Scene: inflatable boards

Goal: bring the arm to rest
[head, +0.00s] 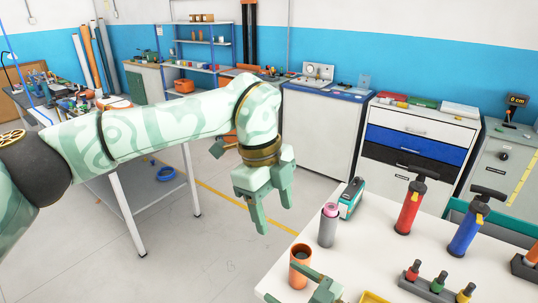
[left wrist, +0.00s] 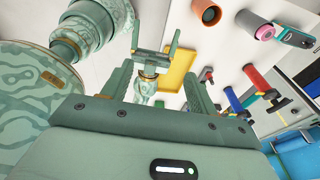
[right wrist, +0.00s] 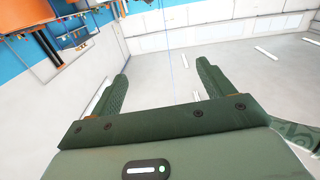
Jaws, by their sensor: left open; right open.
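My left arm (head: 150,125) reaches in from the left in the head view, pale green with a swirl pattern. Its gripper (head: 273,214) hangs with the fingers pointing down, open and empty, left of the white table's corner. In the left wrist view its two fingers are spread with nothing held between them. My right gripper (head: 318,283) shows only partly at the bottom edge of the head view, over the table's near side. It also shows in the left wrist view (left wrist: 155,50). In the right wrist view its fingers (right wrist: 160,85) are apart and empty.
The white table (head: 373,250) bears an orange cup (head: 301,268), a grey cylinder with a pink top (head: 328,226), a red pump (head: 409,207), a blue pump (head: 467,228) and a yellow tray (left wrist: 181,68). A workbench (head: 150,190) stands behind my left arm. Open floor lies between.

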